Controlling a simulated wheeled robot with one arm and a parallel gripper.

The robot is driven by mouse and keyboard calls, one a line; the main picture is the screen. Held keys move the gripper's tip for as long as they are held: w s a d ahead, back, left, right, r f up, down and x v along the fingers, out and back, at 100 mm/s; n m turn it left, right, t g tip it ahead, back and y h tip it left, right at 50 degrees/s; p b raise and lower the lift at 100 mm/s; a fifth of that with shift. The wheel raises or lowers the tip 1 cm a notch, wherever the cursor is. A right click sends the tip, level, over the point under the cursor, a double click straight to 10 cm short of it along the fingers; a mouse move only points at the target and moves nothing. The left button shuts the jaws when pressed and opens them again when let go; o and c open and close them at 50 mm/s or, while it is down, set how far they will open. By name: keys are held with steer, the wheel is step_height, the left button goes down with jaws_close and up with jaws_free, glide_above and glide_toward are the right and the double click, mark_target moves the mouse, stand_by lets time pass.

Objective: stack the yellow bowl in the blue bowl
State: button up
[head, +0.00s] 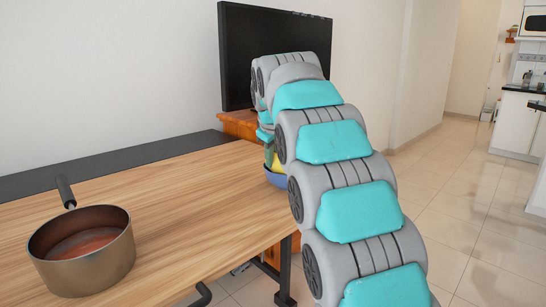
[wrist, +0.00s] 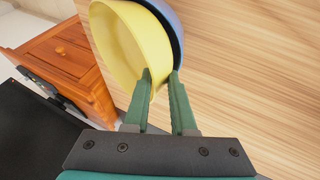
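In the head view, slivers of the yellow bowl (head: 276,163) and the blue bowl (head: 276,179) show behind my arm, yellow above blue, at the table's right edge. My gripper (wrist: 161,76) is at the near rim of the bowls, one finger over the yellow bowl's inside and the other on the outer side. My arm hides most of both bowls.
A brown pot (head: 85,250) with a dark handle stands on the wooden table (head: 185,200) at the left. A black screen (head: 270,45) stands at the back on an orange-brown wooden cabinet (wrist: 58,60). The tabletop between pot and bowls is clear.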

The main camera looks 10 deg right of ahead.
steer(key=shift+o, duration=1.1)
steer(key=shift+r, duration=0.5)
steer(key=v, duration=1.2)
steer(key=shift+r+p, duration=0.15)
steer(key=shift+p, duration=0.2)
steer(key=shift+s, duration=0.1)
steer(key=s+d+f+m+g, duration=0.1)
steer(key=s+f+m+g, duration=0.1)
steer(key=s+f, duration=0.9)
steer(key=s+d+f+m+g, duration=0.2)
steer(key=s+f, duration=1)
steer(key=s, duration=0.7)
steer(key=s+d+f+m+g, duration=0.2)
steer(key=s+f+m+g, duration=0.2)
steer(key=s+f, duration=0.8)
steer(key=s, duration=0.3)
steer(key=shift+y, duration=0.4)
